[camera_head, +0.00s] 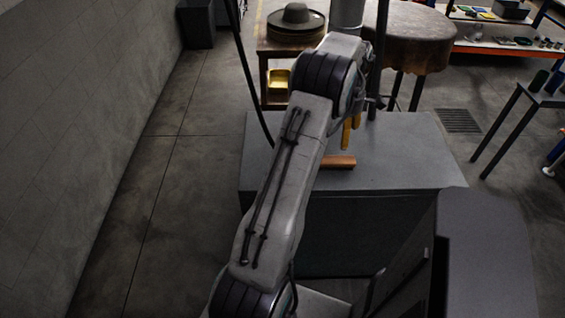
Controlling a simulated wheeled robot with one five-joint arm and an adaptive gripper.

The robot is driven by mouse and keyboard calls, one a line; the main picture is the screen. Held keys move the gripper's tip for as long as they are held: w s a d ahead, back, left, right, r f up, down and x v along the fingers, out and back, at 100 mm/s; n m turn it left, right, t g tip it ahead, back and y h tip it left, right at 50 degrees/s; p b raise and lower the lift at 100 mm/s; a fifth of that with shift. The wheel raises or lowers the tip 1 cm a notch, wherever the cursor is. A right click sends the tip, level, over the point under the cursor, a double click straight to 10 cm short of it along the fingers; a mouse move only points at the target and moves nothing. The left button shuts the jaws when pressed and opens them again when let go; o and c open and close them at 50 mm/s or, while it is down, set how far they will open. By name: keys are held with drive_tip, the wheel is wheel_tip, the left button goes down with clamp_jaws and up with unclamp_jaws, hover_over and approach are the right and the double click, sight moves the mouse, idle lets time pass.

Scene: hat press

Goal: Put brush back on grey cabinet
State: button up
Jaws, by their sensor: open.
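The grey cabinet (415,160) stands in the middle of the view, with a flat and mostly bare top. A reddish-brown wooden piece, which looks like the brush (340,162), lies on or just above the cabinet top. Its left end is hidden behind my arm. My gripper (351,128) points down over the cabinet, with yellowish finger parts showing to the right of my arm. It is open and appears apart from the brush, just beyond it. Most of the gripper is hidden by my arm.
A wooden stand with a grey hat (296,17) and a yellow tin (278,82) is behind the cabinet. A round brown-topped table (408,38) stands at the back. A dark box-like unit (485,250) is at the front right. Floor at left is clear.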

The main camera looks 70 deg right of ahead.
drive_tip(key=shift+r, duration=0.1)
drive_tip(key=w+a+r+m+t+h, duration=0.1)
drive_tip(key=w+a+r, duration=0.5)
drive_tip(key=w+a, duration=0.6)
drive_tip(key=w+a+r+m, duration=0.1)
drive_tip(key=w+a+r, duration=0.5)
drive_tip(key=w+a, duration=0.65)
drive_tip(key=w+a+r+t, duration=0.15)
drive_tip(key=w+a, duration=0.25)
drive_tip(key=a, duration=0.9)
drive_tip(key=s+a+f+m, duration=0.1)
drive_tip(key=s+a, duration=0.3)
drive_tip(key=a, duration=0.3)
drive_tip(key=s+a+f+m+t+y, duration=0.1)
drive_tip(key=s+a, duration=0.3)
drive_tip(key=a, duration=0.3)
drive_tip(key=shift+s+a+f, duration=0.25)
drive_tip(key=shift+s, duration=0.05)
